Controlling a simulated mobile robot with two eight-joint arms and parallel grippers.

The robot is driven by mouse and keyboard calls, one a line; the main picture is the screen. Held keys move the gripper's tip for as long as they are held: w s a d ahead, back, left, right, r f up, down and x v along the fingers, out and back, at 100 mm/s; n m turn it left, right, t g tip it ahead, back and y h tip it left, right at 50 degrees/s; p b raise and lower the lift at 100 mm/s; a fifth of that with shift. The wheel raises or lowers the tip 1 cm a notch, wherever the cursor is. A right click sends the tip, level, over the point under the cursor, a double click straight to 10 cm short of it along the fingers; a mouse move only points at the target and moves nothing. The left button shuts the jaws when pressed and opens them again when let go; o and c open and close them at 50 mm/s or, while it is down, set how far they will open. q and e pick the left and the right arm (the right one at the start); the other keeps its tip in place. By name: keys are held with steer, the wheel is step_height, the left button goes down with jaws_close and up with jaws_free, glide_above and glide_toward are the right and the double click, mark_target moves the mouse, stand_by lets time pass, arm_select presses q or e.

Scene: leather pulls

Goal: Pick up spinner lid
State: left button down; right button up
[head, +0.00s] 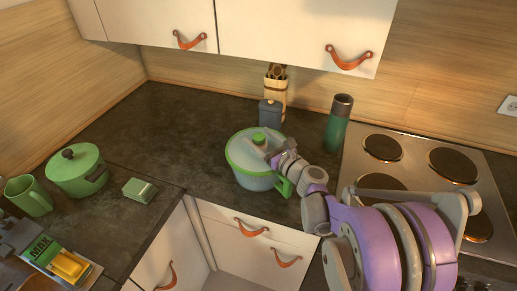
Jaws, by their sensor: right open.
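The salad spinner (252,181) stands on the dark counter corner, a pale bowl with a green handle at its right side. Its spinner lid (240,149) is on top, pale with a green rim and a green knob (259,138). My right gripper (271,152) is over the right part of the lid, close to the knob. It is open; whether the fingers touch the lid is hard to tell. The gripper and wrist hide the right part of the lid. My left gripper is not in view.
A green bottle (339,124), a dark canister (270,114) and a utensil holder (277,91) stand behind. A hob (416,158) is at right. A green pot (76,172), mug (28,196) and small green box (140,191) are at left. Upper cabinets (290,35) overhang the back.

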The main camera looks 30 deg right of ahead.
mark_target(253, 133)
steer(key=w, duration=0.3)
steer(key=shift+w+a, duration=0.25)
steer(key=shift+a, duration=0.1)
steer(key=shift+s, duration=0.15)
steer(key=shift+c, duration=1.2)
jaws_close()
